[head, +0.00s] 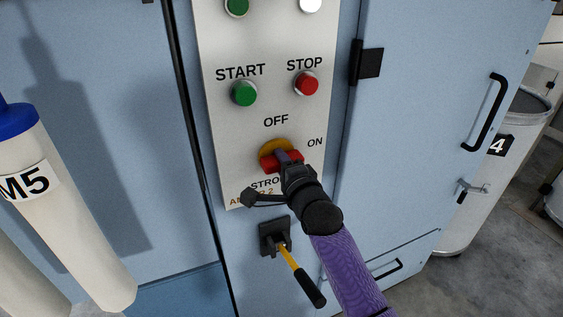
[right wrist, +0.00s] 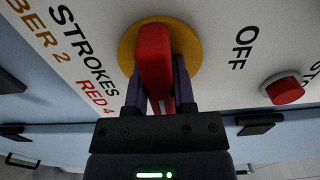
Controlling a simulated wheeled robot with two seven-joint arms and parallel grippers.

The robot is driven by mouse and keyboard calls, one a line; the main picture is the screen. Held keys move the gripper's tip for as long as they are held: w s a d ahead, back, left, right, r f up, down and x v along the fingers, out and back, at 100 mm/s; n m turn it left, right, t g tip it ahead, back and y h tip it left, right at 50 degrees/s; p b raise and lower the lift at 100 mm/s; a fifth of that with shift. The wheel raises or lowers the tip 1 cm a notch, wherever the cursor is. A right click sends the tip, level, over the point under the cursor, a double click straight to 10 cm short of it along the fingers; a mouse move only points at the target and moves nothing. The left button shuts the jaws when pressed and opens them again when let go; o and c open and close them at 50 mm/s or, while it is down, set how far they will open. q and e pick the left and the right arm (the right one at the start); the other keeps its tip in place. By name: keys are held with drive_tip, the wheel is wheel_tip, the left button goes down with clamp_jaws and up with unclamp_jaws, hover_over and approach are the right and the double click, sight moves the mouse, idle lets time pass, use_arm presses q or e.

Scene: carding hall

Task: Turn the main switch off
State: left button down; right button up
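The main switch is a red handle on a round yellow plate, low on the light grey panel. In the head view the red handle (head: 268,163) lies roughly level, turned toward the ON mark; OFF is printed above it. My right gripper (head: 287,158) reaches it from the lower right and covers part of it. In the right wrist view the red handle (right wrist: 153,55) stands between the two fingers of my right gripper (right wrist: 158,85), which are closed around its sides. The yellow plate (right wrist: 128,47) shows behind it. My left gripper is not in view.
A green START button (head: 244,93) and a red STOP button (head: 307,83) sit above the switch. A yellow-and-black lever (head: 299,276) sticks out below. A cabinet door (head: 440,110) with a black handle is at right, and a white cylinder marked M5 (head: 60,220) at left.

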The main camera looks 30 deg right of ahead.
clamp_jaws()
drive_tip(key=n+p, duration=0.2)
drive_tip(key=n, duration=0.1)
drive_tip(key=shift+r+n, duration=0.1)
drive_tip(key=shift+n, duration=0.3)
drive_tip(key=n+p, duration=0.2)
drive_tip(key=n, duration=0.2)
drive_tip(key=shift+n, duration=0.3)
drive_tip(key=n+p, duration=0.2)
drive_tip(key=n, duration=0.3)
drive_tip(key=shift+n+p, duration=0.4)
drive_tip(key=shift+n, duration=1.8)
drive_tip(key=shift+f, duration=0.2)
drive_tip(key=o, duration=0.9)
unclamp_jaws()
drive_tip(key=shift+c, duration=0.2)
